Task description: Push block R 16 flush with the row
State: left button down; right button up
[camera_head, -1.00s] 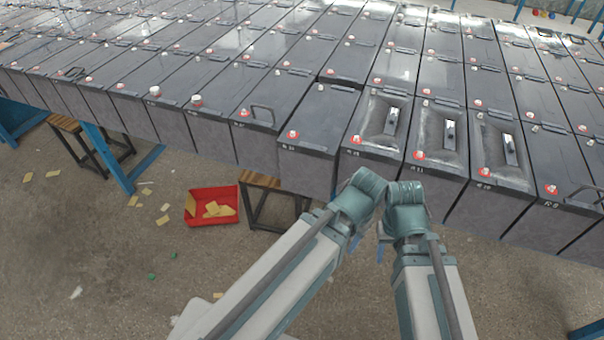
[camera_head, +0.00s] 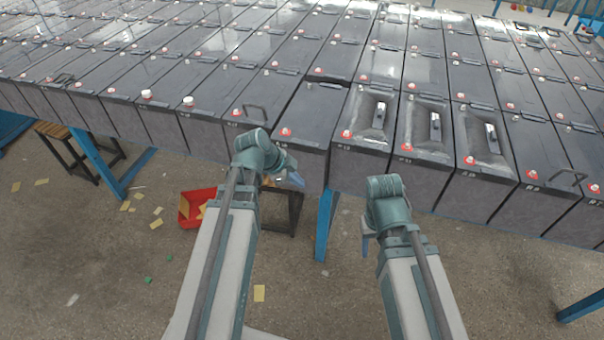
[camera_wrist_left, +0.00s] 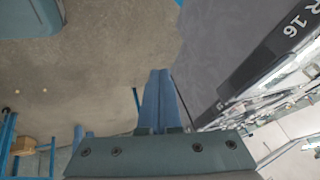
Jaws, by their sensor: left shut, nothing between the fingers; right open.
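Block R 16 (camera_head: 311,104) is a dark battery block with a red cap at its near end. It sticks out of the row toward me, past the block on its left. Its printed label and grey front face show in the left wrist view (camera_wrist_left: 222,48). My left gripper (camera_head: 297,181) is shut and empty, low at the block's front face. Its closed blue fingers show in the left wrist view (camera_wrist_left: 161,76); I cannot tell whether they touch the block. My right gripper (camera_head: 367,242) is open and empty, below and right of the block, in front of the row.
Neighbouring blocks stand close on both sides, some with raised handles (camera_head: 435,126). A blue table leg (camera_head: 327,225) stands below the row. A red tray (camera_head: 184,209) and a wooden stool (camera_head: 54,131) are on the floor at left. The floor in front is mostly open.

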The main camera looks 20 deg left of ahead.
pick_arm(q)
jog(key=w+a+r+m+t, duration=0.1)
jog(key=a+r+m, duration=0.1)
jog(key=a, duration=0.2)
jog(key=shift+w+d+f+b, duration=0.7)
jog(key=shift+w+f+b, duration=0.6)
jog(key=shift+w+f, duration=0.15)
jog(key=shift+w+d+f+b, duration=0.65)
jog(key=shift+w+f+b, duration=0.65)
jog(key=shift+w+f, duration=0.15)
jog(key=shift+w+d+f+b, duration=0.7)
jog(key=shift+w+f+b, duration=0.65)
jog(key=shift+w, duration=0.15)
jog(key=w, duration=0.5)
jog(key=shift+w+r, duration=0.2)
jog(key=shift+w+f, duration=0.1)
jog(key=shift+w, duration=0.25)
jog(key=shift+s, duration=0.1)
jog(key=shift+s+d, duration=0.1)
jog(key=shift+d, duration=0.05)
